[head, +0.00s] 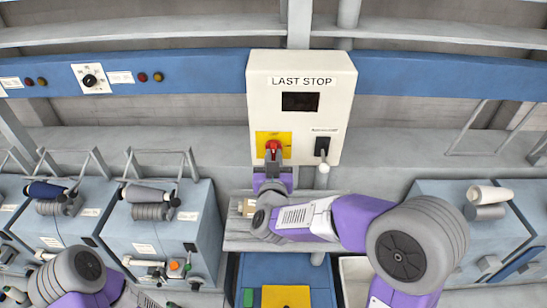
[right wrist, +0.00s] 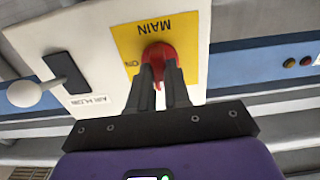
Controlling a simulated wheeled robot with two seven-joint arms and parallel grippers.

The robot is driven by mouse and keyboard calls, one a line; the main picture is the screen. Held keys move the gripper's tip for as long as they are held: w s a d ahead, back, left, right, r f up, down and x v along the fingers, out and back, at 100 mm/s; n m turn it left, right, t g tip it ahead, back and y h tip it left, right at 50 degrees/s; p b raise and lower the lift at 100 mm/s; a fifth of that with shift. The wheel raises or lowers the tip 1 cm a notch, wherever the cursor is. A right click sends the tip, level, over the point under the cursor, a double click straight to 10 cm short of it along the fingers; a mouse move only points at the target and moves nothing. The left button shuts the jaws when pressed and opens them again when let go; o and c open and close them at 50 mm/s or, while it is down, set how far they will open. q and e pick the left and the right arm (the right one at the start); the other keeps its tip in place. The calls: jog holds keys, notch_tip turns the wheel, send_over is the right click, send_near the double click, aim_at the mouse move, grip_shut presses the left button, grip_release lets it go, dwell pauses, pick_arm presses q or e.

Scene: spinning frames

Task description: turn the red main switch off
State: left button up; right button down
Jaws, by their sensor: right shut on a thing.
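The red main switch (head: 272,147) sits on a yellow plate (head: 284,138) on the front of the white control box labelled LAST STOP (head: 260,110). My right gripper (head: 273,160) reaches up to the switch from below and is shut on its red knob. In the right wrist view the gripper's dark fingers (right wrist: 162,80) close around the lower part of the red knob (right wrist: 158,54), and the yellow plate reads MAIN and ON. The fingers hide part of the knob. My left arm shows at the lower left, but its gripper is out of view.
A lever with a white ball (head: 323,169) is on the same box, right of the switch. Blue spinning machines (head: 185,230) with bobbins stand on both sides. A wooden shelf (head: 240,243) lies below the box. A blue rail (head: 210,70) runs behind it.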

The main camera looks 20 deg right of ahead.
jog(key=c, duration=1.1)
grip_release()
jog(key=b+v, duration=0.1)
jog(key=v, duration=0.6)
jog(key=shift+s+a, duration=0.1)
jog(key=shift+s, duration=0.2)
